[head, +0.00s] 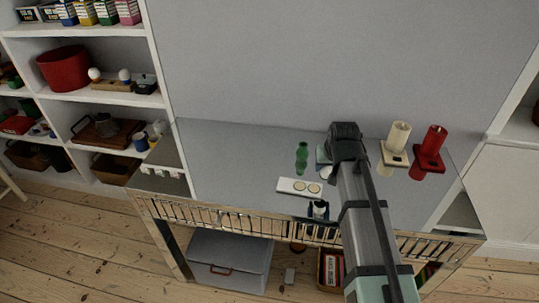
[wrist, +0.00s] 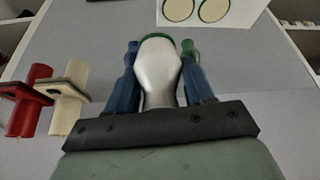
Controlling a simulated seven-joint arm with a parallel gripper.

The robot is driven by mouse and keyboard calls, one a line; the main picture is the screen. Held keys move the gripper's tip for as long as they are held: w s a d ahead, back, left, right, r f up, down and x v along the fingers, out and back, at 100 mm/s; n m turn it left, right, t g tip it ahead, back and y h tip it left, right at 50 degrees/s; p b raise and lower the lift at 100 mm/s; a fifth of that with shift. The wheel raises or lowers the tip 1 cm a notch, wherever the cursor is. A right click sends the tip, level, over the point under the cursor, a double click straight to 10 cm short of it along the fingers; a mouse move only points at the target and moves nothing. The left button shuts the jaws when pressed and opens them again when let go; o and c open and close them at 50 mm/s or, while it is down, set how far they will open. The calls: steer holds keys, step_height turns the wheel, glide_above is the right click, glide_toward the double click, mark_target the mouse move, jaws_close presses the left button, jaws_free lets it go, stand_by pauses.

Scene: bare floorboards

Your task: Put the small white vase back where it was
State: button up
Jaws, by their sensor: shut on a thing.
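The small white vase (wrist: 160,78) is between the two blue fingers of my gripper (wrist: 160,60), which is shut on it. A thin green edge shows around its far end; I cannot tell whether that belongs to the vase. In the head view my arm hides most of my gripper, and a bit of the white vase (head: 326,172) shows just left of the arm, over the grey glossy tabletop (head: 240,165). I cannot tell whether the vase touches the tabletop.
A green bottle (head: 302,152) stands close to the left of my gripper. A white plate with two round discs (head: 290,186) lies nearer the front. A cream candle (head: 399,137) and a red candle (head: 433,142) stand right.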

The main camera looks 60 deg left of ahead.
steer(key=s+a+r+n, duration=0.1)
steer(key=s+a, duration=0.3)
steer(key=a, duration=0.4)
steer(key=s+a+r+n, duration=0.1)
steer(key=s+a, duration=0.3)
steer(key=a, duration=0.4)
steer(key=w+a+r+g, duration=0.1)
steer(key=w+a, duration=0.2)
steer(key=a, duration=0.7)
steer(key=shift+n, duration=0.3)
steer(key=shift+d+f, duration=0.15)
steer(key=shift+f, duration=2.3)
steer(key=shift+d+f, duration=0.1)
steer(key=shift+f, duration=2.35)
steer(key=shift+f, duration=0.1)
steer(key=o, duration=1.3)
steer(key=v, duration=1.2)
steer(key=shift+d, duration=0.25)
